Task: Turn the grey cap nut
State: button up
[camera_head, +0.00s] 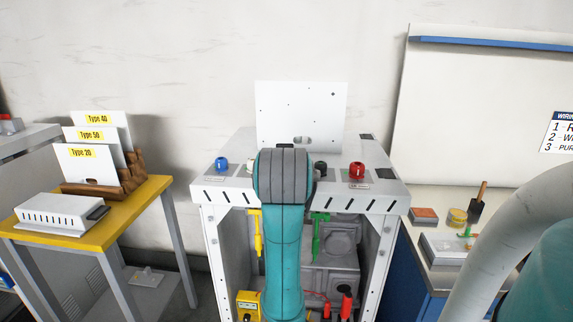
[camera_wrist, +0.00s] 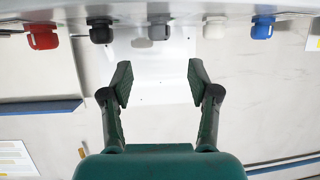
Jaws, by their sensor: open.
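The grey cap nut (camera_wrist: 158,32) shows at the top middle of the wrist view, in a row between a black cap (camera_wrist: 101,34) and a white cap (camera_wrist: 213,31). My gripper (camera_wrist: 159,82) is open and empty, its two fingers spread wide below the nut in the picture. The nut lies roughly in line with the gap between the fingers and appears apart from them. In the head view my arm covers the middle of the dispenser frame (camera_head: 212,192), so the grey nut and the gripper's fingers are hidden there.
A red cap (camera_head: 357,170) and a blue cap (camera_head: 221,164) stand at the row's ends. A white panel (camera_head: 300,115) rises behind. A yellow-topped table (camera_head: 105,232) with type cards stands left; a bench (camera_head: 440,202) with small items stands right.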

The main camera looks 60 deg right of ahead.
jog(key=x, duration=1)
jog(key=shift+d, duration=0.2)
jog(key=shift+r, duration=0.1)
jog(key=c, duration=1.2)
